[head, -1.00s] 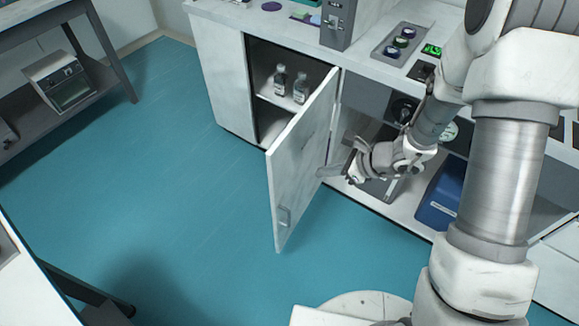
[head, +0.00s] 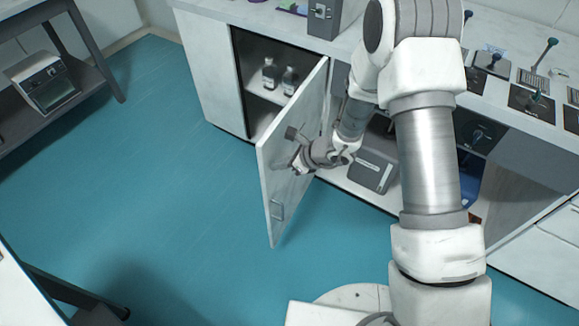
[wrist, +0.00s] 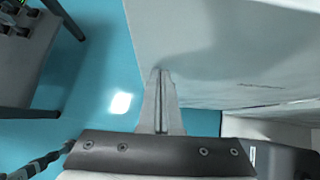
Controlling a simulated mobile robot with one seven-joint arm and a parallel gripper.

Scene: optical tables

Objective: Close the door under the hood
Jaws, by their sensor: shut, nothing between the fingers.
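The white cabinet door (head: 288,168) under the hood stands open, swung out from the cabinet towards me. A grey handle (head: 277,210) is near its lower free edge. The open cabinet compartment (head: 256,60) shows a shelf behind the door.
Two bottles (head: 270,73) stand on the cabinet shelf. A grey box (head: 372,171) sits in the open bay right of the door. The blue floor (head: 150,190) left of the door is clear. A side table (head: 88,75) stands at the far left.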

